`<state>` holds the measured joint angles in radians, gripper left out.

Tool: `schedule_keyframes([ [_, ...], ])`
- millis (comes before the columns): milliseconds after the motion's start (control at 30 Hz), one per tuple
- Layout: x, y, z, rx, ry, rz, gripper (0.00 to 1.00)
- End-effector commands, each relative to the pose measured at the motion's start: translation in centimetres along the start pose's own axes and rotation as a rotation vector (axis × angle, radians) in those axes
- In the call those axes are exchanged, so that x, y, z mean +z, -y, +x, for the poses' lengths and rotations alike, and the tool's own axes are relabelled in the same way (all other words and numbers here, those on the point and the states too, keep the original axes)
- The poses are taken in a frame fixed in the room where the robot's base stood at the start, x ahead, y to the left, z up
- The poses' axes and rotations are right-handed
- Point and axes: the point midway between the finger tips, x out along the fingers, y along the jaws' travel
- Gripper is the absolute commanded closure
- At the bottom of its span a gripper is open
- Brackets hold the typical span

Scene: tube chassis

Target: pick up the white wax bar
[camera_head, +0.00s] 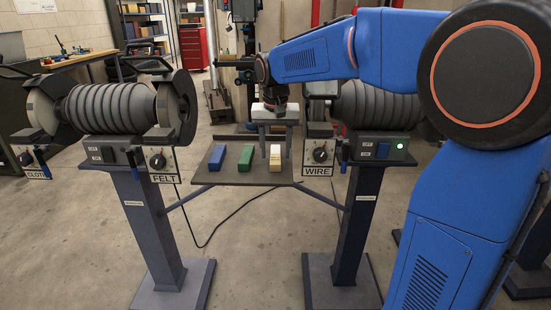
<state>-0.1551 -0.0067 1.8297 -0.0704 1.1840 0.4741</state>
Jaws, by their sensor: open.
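The white wax bar (275,158) lies at the right of a small tray shelf (227,176) between two grinder stands. It looks cream-white and points away from me. My gripper (276,148) hangs over the bar's far end, its fingers pointing down. The fingers stand apart, with the bar's far end seemingly between or just in front of them. I cannot tell whether they touch it. A green bar (246,158) and a blue bar (217,157) lie to the left of the white one on the same shelf.
The left machine (112,107), marked CLOTH and FELT, and the right machine (375,107), marked WIRE, flank the shelf closely. The WIRE control box (319,157) is just right of the white bar. A workbench (75,60) and a red cabinet (194,48) stand behind.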

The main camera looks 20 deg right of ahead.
Motion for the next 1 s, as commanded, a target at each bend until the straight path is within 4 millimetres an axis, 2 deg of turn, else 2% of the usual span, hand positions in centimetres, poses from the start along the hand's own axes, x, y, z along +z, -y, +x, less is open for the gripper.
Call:
schedule_keyframes([
  [167,0.0,0.0,0.0,0.000,0.000,0.000,0.54],
  [300,0.0,0.0,0.0,0.000,0.000,0.000,0.87],
  [367,0.0,0.0,0.0,0.000,0.000,0.000,1.00],
  [633,0.0,0.0,-0.1,0.000,-0.001,0.000,1.00],
  [767,-0.1,0.0,-1.0,0.000,-0.001,0.000,1.00],
  [867,-0.4,0.0,-2.4,-0.001,-0.003,0.000,1.00],
  [1000,-0.9,0.0,-5.5,-0.002,-0.004,0.000,1.00],
])
